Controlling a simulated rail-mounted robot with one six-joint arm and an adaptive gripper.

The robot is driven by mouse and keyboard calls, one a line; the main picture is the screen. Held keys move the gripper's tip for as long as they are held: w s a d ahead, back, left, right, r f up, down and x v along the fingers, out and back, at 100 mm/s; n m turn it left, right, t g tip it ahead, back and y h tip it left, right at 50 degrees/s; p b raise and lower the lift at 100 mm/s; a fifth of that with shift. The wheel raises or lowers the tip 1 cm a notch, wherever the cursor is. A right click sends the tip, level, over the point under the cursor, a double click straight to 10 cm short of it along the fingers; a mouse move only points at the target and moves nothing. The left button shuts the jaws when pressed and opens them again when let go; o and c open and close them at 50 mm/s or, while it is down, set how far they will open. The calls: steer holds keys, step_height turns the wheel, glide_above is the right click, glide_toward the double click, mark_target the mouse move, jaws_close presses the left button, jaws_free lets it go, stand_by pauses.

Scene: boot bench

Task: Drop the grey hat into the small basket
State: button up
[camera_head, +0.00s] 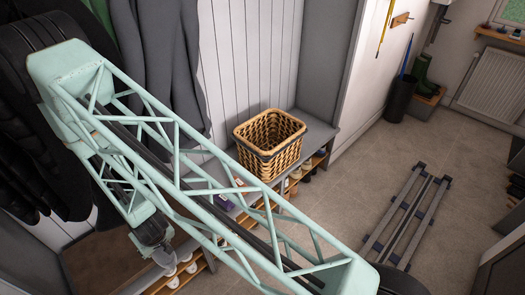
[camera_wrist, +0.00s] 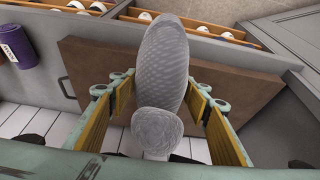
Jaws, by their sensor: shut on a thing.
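The small basket (camera_head: 275,160) is a tan wicker one with a dark band, standing upright on the grey bench. It appears open at the top. The grey hat (camera_wrist: 165,50) is a knitted one with a round pompom, seen close up in the wrist view. My gripper (camera_wrist: 160,95) is shut on it, with a yellow-padded finger on each side. In the head view my gripper is low at the left, left of and apart from the basket. My arm's lattice hides part of the bench there.
The bench (camera_head: 318,132) has a shoe shelf under it with several shoes. A purple roll (camera_wrist: 17,45) shows at the left of the wrist view. Dark coats (camera_head: 160,50) hang above the bench's left part. A black bin (camera_head: 400,100) stands at the back right.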

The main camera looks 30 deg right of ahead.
steer(key=w+d+r+m, duration=0.1)
steer(key=w+d+r, duration=0.2)
steer(key=d+r, duration=0.35)
steer(key=w+d+r+m, duration=0.1)
steer(key=w+d+r, duration=0.3)
steer(key=d, duration=0.6)
steer(key=d+r, duration=0.5)
steer(key=d, duration=0.6)
steer(key=d+r+m+h, duration=0.1)
steer(key=d+r, duration=0.4)
steer(key=d, duration=0.5)
steer(key=shift+s+d+r+m, duration=0.3)
steer(key=shift+s+d+r, duration=0.05)
steer(key=shift+d, duration=0.05)
